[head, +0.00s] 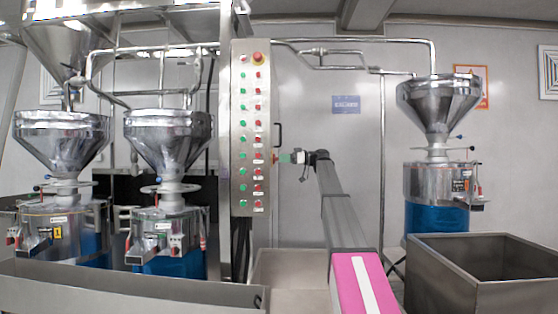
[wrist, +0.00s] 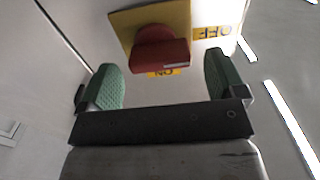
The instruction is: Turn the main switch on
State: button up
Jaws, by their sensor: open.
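The main switch is a red knob (wrist: 162,52) on a yellow plate (wrist: 123,27) in the wrist view. A yellow OFF label (wrist: 211,33) is at its right and an ON label (wrist: 163,73) is just below it. I cannot clearly tell which label the knob points to. My gripper (wrist: 161,78) is open, with one green-padded finger on each side of the knob and visible gaps to both. How deep the fingers reach is unclear. In the head view my gripper (head: 296,157) is beside the right side of the control cabinet (head: 237,130); the switch is hardly visible there.
The cabinet front has rows of green and red buttons and a red knob (head: 258,58) on top. A dark door handle (head: 279,134) sits above my gripper. Grinders with steel hoppers (head: 168,135) stand left, another (head: 438,100) right. A steel bin (head: 480,265) is at lower right.

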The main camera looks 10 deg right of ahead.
jog(key=shift+w+a, duration=0.2)
jog(key=shift+a, duration=0.95)
jog(key=c, duration=0.9)
